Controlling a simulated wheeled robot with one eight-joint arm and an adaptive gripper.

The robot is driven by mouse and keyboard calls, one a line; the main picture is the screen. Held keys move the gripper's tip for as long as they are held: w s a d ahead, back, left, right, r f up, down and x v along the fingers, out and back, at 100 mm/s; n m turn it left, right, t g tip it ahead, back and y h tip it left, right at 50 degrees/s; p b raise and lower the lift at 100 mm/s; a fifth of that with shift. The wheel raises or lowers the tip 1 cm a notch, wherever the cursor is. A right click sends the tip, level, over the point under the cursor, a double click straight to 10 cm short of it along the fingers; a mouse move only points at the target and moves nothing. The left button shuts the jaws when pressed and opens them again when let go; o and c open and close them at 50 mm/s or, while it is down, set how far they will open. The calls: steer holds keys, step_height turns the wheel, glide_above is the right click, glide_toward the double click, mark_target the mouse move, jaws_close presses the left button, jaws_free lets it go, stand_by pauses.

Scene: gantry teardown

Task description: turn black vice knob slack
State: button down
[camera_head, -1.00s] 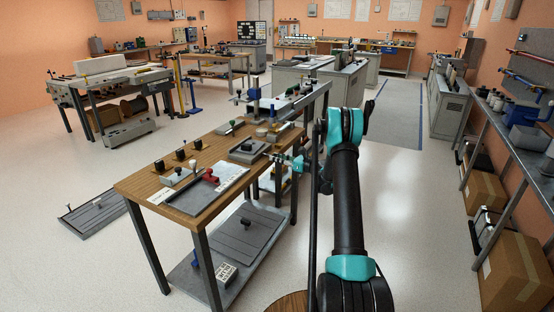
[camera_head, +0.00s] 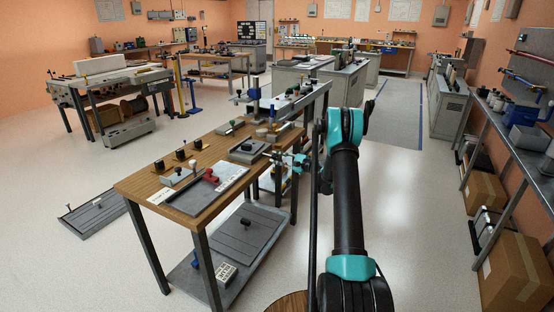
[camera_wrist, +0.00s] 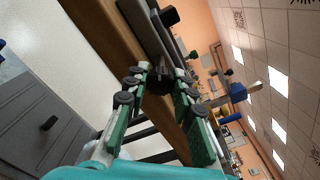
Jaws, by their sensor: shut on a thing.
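The vice (camera_head: 247,151) is a grey block on the wooden table, near its right edge. In the wrist view, the black vice knob (camera_wrist: 158,88) sits between my fingertips at the end of the vice, beside the table edge. My gripper (camera_wrist: 160,78) is shut on this knob, and the fingers hide part of it. In the head view my gripper (camera_head: 284,158) reaches the vice from the right. The knob is too small there to make out clearly.
The wooden table (camera_head: 140,187) carries a grey plate with a red clamp (camera_head: 210,177) and several black knobs. A lower shelf (camera_head: 262,222) holds a grey panel. A shelf bench with boxes stands at right. Floor between is clear.

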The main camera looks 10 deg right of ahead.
steer(key=n, duration=2.3)
steer(key=shift+s+f, duration=0.1)
stand_by(0.5)
steer(key=c, duration=1.3)
jaws_free()
steer(key=shift+o, duration=0.2)
steer(key=shift+d, duration=0.1)
